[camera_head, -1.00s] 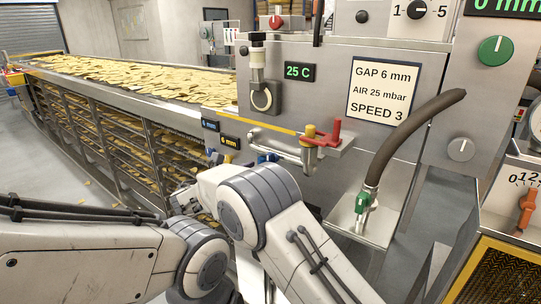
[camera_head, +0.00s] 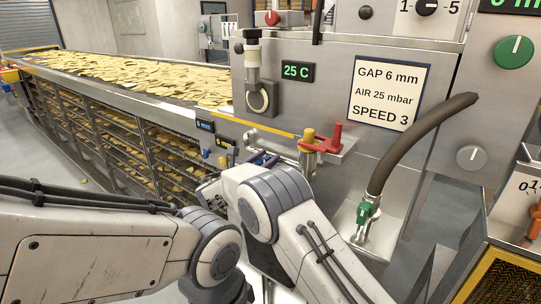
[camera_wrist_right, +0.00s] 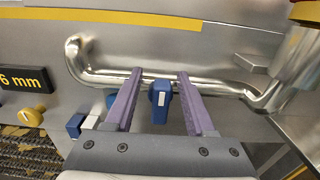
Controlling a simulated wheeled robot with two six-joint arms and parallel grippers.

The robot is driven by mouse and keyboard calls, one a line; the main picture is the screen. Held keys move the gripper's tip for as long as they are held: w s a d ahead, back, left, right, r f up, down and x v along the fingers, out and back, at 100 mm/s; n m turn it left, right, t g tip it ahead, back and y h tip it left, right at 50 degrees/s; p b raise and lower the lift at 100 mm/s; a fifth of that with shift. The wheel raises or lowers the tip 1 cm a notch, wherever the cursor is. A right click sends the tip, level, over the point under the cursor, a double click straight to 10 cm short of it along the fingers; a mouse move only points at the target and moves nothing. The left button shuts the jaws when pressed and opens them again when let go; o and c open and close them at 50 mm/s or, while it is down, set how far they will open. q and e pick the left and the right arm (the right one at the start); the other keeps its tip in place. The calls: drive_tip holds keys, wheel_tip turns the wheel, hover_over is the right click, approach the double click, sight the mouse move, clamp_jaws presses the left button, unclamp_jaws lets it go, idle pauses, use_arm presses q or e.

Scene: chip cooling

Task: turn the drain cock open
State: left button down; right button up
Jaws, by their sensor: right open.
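The drain cock appears to be the small blue handle (camera_wrist_right: 160,104) with a white mark, in front of a bent steel pipe (camera_wrist_right: 215,82) in the right wrist view. My right gripper (camera_wrist_right: 159,78) is open, with one purple finger on each side of the blue handle. The fingertips reach the pipe in the picture; I cannot tell whether they touch it. In the head view my right forearm hides most of this spot below the steel pipe (camera_head: 275,128). My left arm comes in from the left; its gripper is not in view.
A red-handled valve (camera_head: 325,137) stands just right of the pipe. A hose with a green valve (camera_head: 362,217) stands further right. A conveyor full of chips (camera_head: 130,76) runs along the left. A yellow knob (camera_wrist_right: 31,116) is left of the gripper.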

drive_tip(key=shift+d, duration=0.15)
drive_tip(key=shift+d, duration=0.1)
clamp_jaws()
drive_tip(key=shift+s+d+f+m+b, duration=0.4)
drive_tip(key=shift+m+b, duration=2.6)
drive_tip(key=shift+b, duration=2.05)
drive_tip(key=shift+s+d+f+m+b, duration=0.15)
drive_tip(key=shift+f+m+b, duration=0.4)
drive_tip(key=shift+m+b, duration=3.45)
drive_tip(key=shift+s+d+f+m+b, duration=0.3)
drive_tip(key=shift+m+b, duration=1.7)
drive_tip(key=shift+b, duration=4.05)
drive_tip(key=shift+w+f, duration=0.1)
drive_tip(key=shift+w, duration=0.05)
